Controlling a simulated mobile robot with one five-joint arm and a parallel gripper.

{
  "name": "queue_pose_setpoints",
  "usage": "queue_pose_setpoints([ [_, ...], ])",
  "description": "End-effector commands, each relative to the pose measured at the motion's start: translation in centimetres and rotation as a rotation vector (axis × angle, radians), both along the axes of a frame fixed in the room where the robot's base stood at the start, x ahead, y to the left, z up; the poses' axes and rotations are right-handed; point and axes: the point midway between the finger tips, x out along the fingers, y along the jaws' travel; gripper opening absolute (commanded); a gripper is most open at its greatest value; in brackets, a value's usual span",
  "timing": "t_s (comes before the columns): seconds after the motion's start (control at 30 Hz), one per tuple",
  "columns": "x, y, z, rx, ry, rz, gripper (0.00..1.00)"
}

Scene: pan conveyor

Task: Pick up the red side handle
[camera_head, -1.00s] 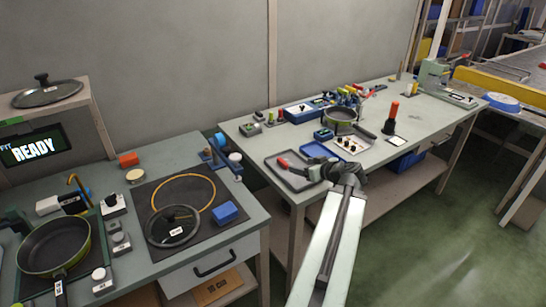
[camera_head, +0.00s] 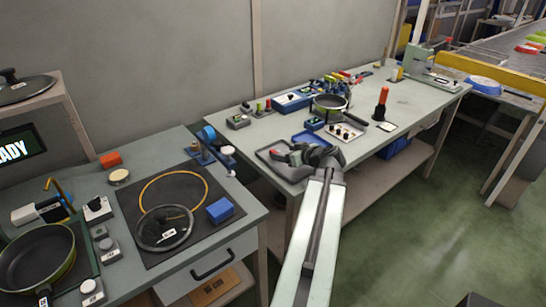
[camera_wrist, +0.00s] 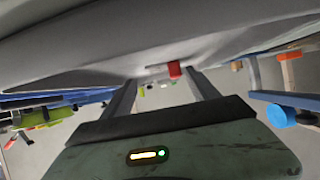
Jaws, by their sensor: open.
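The red side handle (camera_head: 295,158) lies at a dark grey tray (camera_head: 262,153) on the near left end of the far bench. It is small and partly hidden by my gripper. In the wrist view a red piece (camera_wrist: 174,69), probably the handle, shows between and beyond my two fingers, against a large pale surface that fills the top. My gripper (camera_head: 300,157) is low over the tray, close to the handle. In the wrist view my gripper (camera_wrist: 162,84) has its fingers apart, with nothing clearly held. I cannot tell whether a finger touches the handle.
A blue tray (camera_head: 306,138), a white plate with dark knobs (camera_head: 345,131) and a small pan (camera_head: 329,112) stand behind the gripper. An upright red-topped tool (camera_head: 381,104) is to the right. The left bench holds a glass lid (camera_head: 164,229) and blue block (camera_head: 220,210).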

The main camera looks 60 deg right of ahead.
Motion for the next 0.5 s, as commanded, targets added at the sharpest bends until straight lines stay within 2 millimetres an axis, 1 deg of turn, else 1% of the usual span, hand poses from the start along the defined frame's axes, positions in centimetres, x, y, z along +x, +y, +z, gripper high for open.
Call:
queue_pose_setpoints([
  [0.03, 0.47, -0.24, -0.78, 0.000, 0.000, 0.003, 0.69],
  [0.13, 0.94, -0.10, -0.79, 0.000, 0.000, 0.008, 0.69],
  [0.27, 0.97, 0.05, -0.66, 0.001, 0.000, 0.009, 0.69],
  [0.3, 0.91, 0.01, -0.65, 0.000, 0.000, 0.008, 0.64],
  [0.37, 0.80, -0.07, -0.65, 0.000, 0.000, 0.005, 0.47],
  [0.4, 0.74, -0.13, -0.65, 0.001, 0.000, 0.004, 0.36],
  [0.47, 0.65, -0.21, -0.64, 0.000, 0.000, 0.002, 0.19],
  [0.5, 0.60, -0.25, -0.64, 0.001, 0.000, 0.002, 0.08],
])
